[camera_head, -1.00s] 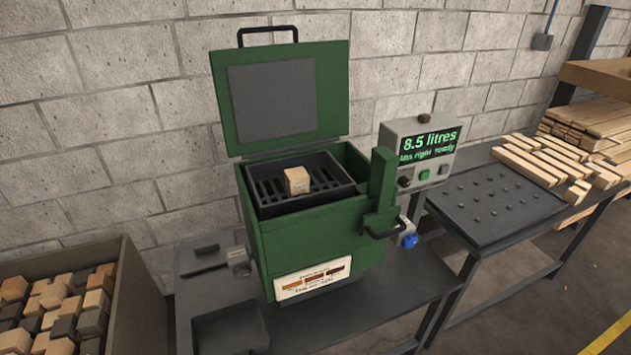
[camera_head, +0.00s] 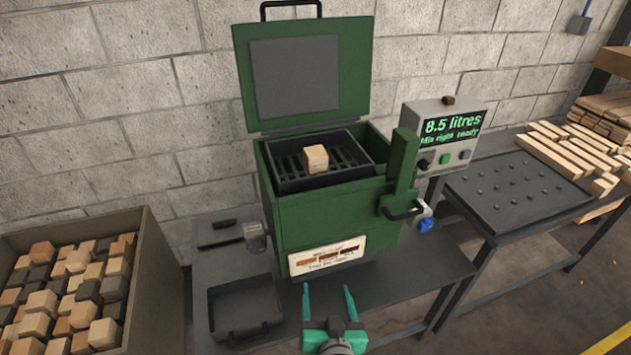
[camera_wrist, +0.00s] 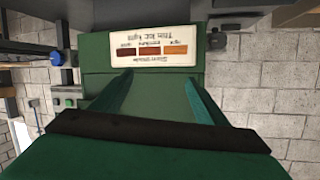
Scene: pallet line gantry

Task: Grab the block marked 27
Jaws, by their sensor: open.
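A light wooden block (camera_head: 315,158) sits on the slatted dark tray (camera_head: 290,179) inside the open green machine (camera_head: 320,222). Any number on this block is too small to read. More blocks in tan, orange-brown and dark grey fill a bin (camera_head: 152,275) at the left; I cannot read a 27 on any of them. My gripper (camera_head: 330,290) is open and empty, low in front of the machine. In the wrist view my gripper (camera_wrist: 160,98) has its two teal fingers spread before the machine's green front and its colour label (camera_wrist: 140,48), which appears upside down.
The machine's lid (camera_head: 303,75) stands raised. A display box (camera_head: 440,135) reads 8.5 litres. A handle and blue knob (camera_head: 425,224) stick out at its right. An empty dark tray (camera_head: 245,305) lies on the bench; a pegged plate (camera_head: 515,190) and timber are at the right.

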